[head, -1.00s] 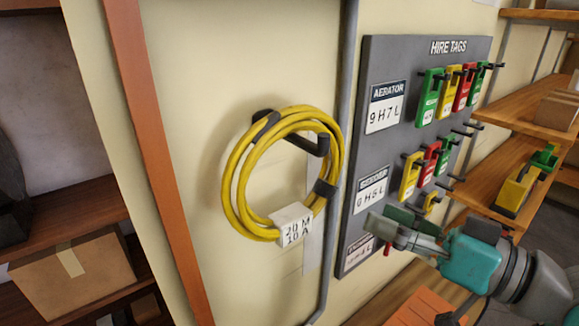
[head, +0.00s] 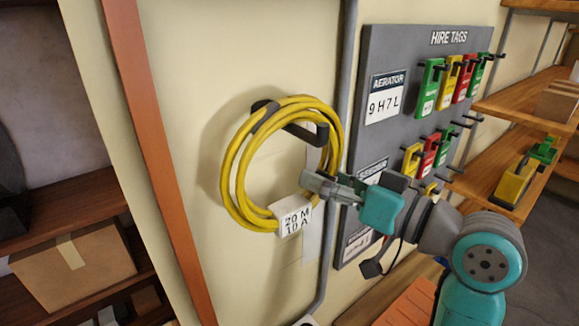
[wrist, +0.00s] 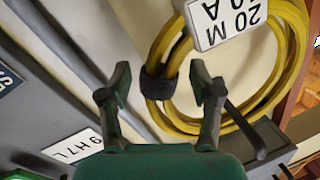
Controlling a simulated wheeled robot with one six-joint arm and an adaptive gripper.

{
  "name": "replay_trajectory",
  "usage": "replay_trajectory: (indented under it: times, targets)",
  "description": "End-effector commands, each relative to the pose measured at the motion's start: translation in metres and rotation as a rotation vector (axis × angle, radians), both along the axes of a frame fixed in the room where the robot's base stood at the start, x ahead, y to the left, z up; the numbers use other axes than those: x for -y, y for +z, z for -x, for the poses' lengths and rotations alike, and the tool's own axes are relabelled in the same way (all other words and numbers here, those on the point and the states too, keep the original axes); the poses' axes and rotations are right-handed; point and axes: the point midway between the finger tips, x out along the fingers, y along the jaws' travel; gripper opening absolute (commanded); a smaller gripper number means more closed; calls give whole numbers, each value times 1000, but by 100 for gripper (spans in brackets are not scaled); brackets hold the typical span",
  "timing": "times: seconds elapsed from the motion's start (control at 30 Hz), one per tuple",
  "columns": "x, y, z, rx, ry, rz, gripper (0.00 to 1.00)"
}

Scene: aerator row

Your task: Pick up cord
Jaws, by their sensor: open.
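The cord is a yellow coil (head: 233,170) hanging on a black hook (head: 322,134) on the cream wall; it also shows in the wrist view (wrist: 297,60). A white label (head: 294,217) reading "20 M 10 A" hangs at its lower part. My gripper (head: 312,184) is at the right side of the coil, and its fingers hide part of it. In the wrist view my gripper (wrist: 160,76) is open, with the black strap (wrist: 158,86) on the coil showing between its two fingers. I cannot tell whether the fingers touch the cord.
A grey pipe (head: 344,90) runs up the wall just right of the coil. A grey tag board (head: 410,60) with coloured tags stands right of it, close to my arm. Wooden shelves (head: 500,105) are at the right. An orange post (head: 150,130) stands left.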

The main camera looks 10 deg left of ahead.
Motion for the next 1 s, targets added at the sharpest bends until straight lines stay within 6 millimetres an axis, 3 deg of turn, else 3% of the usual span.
replay_trajectory:
  times: [0.23,0.5,1.0]
  targets:
    - [-2,0,-1,1,0,0,64]
    - [-2,0,-1,0,-1,0,0]
    - [1,6,1,3,0,0,0]
